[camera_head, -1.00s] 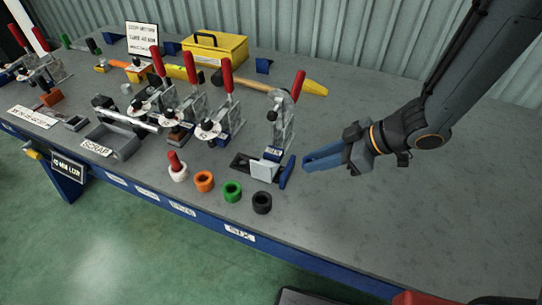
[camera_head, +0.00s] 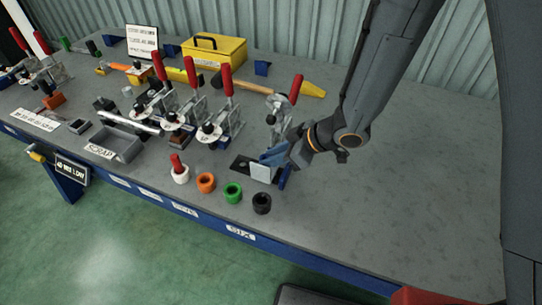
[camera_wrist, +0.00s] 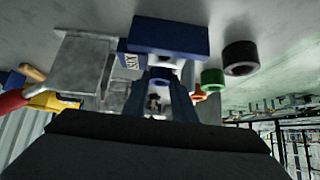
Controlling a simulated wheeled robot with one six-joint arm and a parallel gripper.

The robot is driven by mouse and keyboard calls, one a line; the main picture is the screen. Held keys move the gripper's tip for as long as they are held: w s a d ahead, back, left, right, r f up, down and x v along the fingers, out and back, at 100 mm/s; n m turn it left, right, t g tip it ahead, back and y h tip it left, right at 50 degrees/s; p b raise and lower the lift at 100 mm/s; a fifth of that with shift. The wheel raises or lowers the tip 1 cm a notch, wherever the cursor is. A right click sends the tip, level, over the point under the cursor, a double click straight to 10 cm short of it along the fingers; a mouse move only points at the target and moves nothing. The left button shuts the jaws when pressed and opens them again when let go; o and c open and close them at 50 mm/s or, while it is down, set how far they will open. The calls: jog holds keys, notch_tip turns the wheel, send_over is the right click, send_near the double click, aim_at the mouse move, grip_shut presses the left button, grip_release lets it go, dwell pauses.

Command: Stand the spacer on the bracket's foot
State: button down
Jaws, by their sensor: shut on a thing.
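My gripper (camera_head: 268,158) reaches in from the right, its blue fingers low over the fixture marked SIX. It is shut on a small bluish rounded piece (camera_wrist: 160,75), probably the spacer, seen between the fingertips in the wrist view. The fingers hide most of it. A light grey plate (camera_head: 262,174), probably part of the bracket, stands just below the fingertips in the head view, by a dark flat plate (camera_head: 241,165). I cannot tell whether the held piece touches the bracket; its foot is largely hidden.
A toggle clamp (camera_head: 284,112) with a red handle stands just behind the fingers. A blue bar (camera_wrist: 170,36) is close in the wrist view. Black (camera_head: 262,203), green (camera_head: 232,193) and orange (camera_head: 206,183) rings line the front. The bench right of my arm is clear.

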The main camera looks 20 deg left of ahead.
jog(key=shift+f, duration=0.25)
jog(key=shift+f, duration=0.35)
jog(key=shift+f, duration=0.1)
jog(key=c, duration=1.7)
grip_release()
jog(key=shift+s+d+f, duration=0.1)
jog(key=shift+c, duration=0.2)
jog(key=shift+r, duration=0.25)
jog(key=v, duration=1.2)
jog(key=shift+r+b, duration=0.3)
jog(key=shift+r, duration=0.2)
jog(key=shift+w, duration=0.25)
